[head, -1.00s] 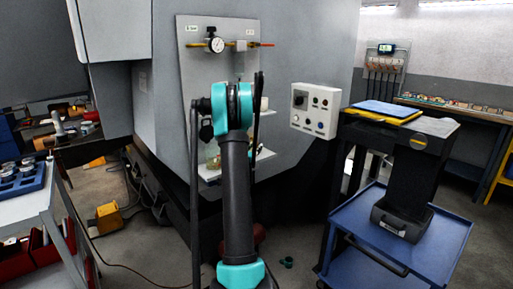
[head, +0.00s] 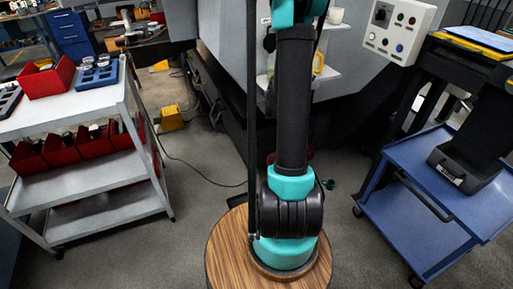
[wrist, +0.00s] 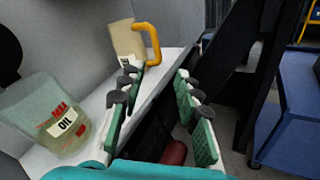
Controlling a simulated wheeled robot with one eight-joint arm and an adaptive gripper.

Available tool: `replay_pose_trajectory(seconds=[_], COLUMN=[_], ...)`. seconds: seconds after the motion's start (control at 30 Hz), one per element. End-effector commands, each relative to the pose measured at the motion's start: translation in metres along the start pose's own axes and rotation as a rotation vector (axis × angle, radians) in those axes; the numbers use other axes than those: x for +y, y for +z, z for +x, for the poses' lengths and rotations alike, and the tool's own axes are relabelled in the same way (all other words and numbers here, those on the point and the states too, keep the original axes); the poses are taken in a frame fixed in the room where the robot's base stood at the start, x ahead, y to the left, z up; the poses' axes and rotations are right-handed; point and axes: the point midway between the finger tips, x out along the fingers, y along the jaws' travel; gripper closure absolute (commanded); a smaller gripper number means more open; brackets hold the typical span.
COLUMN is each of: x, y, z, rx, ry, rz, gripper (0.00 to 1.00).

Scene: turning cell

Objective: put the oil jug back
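In the wrist view, a clear container with a red-and-white OIL label (wrist: 62,124) and yellowish contents stands on a white shelf (wrist: 172,62) at the left. Farther along the shelf is a beige jug with a yellow handle (wrist: 130,40). Its yellow handle also shows in the head view, beside my arm (head: 318,61). My gripper (wrist: 160,88) is open, with green finger pads apart and nothing between them. The labelled container is left of the fingers and the yellow-handled jug is beyond them. My arm hides my gripper in the head view.
A white control box (head: 397,28) is on the machine, right of the shelves. A white cup (head: 335,15) is on the upper shelf. A blue cart (head: 425,215) stands at right, a white trolley with red bins (head: 95,180) at left.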

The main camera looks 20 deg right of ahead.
Motion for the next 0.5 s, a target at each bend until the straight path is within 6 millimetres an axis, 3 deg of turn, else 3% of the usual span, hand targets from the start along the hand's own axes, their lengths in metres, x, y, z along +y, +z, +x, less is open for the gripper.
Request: replay_pose_trajectory(seconds=[0.03,0.27,0.5], x=[-0.002,-0.024,-0.056], y=[-0.001,-0.029,-0.077], z=[-0.02,-0.111,-0.226], rx=[0.044,0.26,0.47], ry=[-0.021,-0.207,-0.527], rz=[0.118,0.689,1.194], gripper=[0.67,0.67,0.67])
